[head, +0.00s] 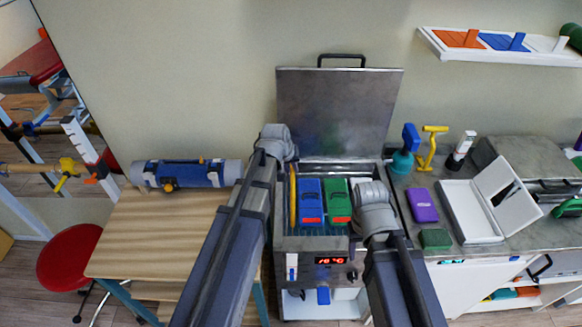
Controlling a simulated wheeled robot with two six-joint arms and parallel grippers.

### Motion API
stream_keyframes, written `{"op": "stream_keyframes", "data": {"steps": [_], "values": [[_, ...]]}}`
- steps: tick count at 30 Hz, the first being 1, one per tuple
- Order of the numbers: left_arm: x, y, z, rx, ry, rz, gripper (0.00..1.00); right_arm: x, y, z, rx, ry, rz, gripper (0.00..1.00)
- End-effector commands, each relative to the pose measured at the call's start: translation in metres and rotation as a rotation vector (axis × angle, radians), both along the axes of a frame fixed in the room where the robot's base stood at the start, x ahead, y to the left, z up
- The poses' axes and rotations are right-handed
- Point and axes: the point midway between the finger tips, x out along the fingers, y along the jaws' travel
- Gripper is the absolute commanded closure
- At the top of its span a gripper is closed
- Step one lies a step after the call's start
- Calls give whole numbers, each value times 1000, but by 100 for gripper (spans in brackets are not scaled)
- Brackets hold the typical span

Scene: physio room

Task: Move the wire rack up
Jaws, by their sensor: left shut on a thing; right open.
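The wire rack (325,232) is in the steel heating tank (290,243), below its raised lid (338,110). It is mostly hidden by a blue pack (310,197) and a green pack (337,198) standing side by side in it. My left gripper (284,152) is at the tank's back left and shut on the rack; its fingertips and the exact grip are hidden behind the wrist. My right gripper (364,194) is open at the tank's right side, beside the green pack. Its fingers are largely hidden.
A wooden table (150,232) with a blue-grey roll (187,173) stands left. On the right counter are a purple box (423,205), a green block (435,238), a white open case (470,212) and several bottles. A wall shelf (500,50) hangs upper right.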

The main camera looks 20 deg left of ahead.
Motion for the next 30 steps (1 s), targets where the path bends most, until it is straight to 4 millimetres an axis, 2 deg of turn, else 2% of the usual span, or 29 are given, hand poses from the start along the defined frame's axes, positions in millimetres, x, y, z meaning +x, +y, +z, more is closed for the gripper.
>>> {"op": "stream_keyframes", "data": {"steps": [7, 8, 10, 22, 30], "values": [[3, 0, 1, 0, -10, 2, 100, 0, 0, 0, 0, 0, 0, 50], [3, 0, 1, 0, -10, 2, 77, 0, 0, 0, 0, 0, 0, 50], [3, 0, 1, -1, -9, 2, 69, 0, 0, 0, 0, 0, 0, 50], [0, 0, 5, 0, -5, 0, 68, 0, 0, 4, 0, 0, 0, 50], [-11, 2, 30, -1, -5, 1, 68, 0, 0, 30, 0, 0, -2, 50]]}}
